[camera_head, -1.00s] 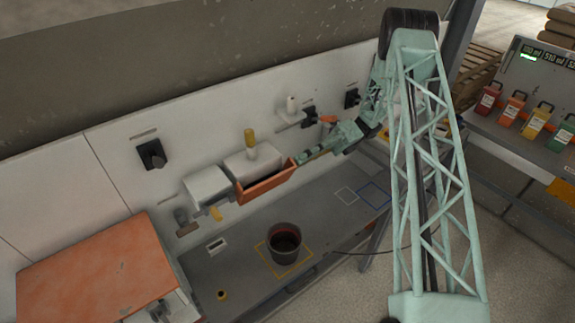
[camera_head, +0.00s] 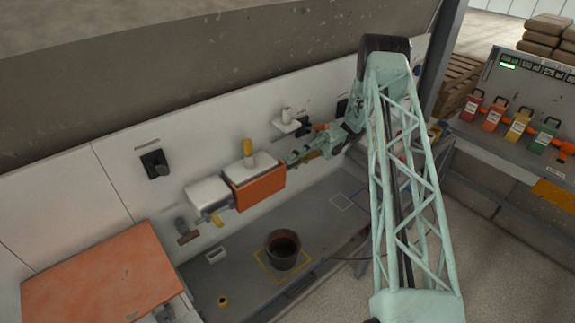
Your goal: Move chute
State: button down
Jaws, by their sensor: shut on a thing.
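The chute appears to be the orange trough-like piece (camera_head: 260,190) on the wall panel above the grey bench. Its broad orange face is turned toward me, so its inside is hidden. My gripper (camera_head: 291,160), at the end of my pale green arm, is at the chute's upper right end. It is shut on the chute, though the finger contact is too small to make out.
A white box (camera_head: 208,192) and a yellow-handled part (camera_head: 248,154) sit beside and behind the chute. A dark bucket (camera_head: 283,250) stands below on the bench, inside a yellow outline. A small white shelf (camera_head: 287,124) is on the wall to the right.

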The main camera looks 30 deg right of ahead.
jog(key=shift+w+a+f, duration=0.1)
jog(key=shift+w+f, duration=0.05)
jog(key=shift+f, duration=0.1)
dwell(0.4)
jog(key=c, duration=2.6)
grip_release()
jog(key=shift+w, duration=0.1)
jog(key=shift+r, duration=0.1)
jog(key=shift+s+r, duration=0.1)
jog(key=shift+s, duration=0.1)
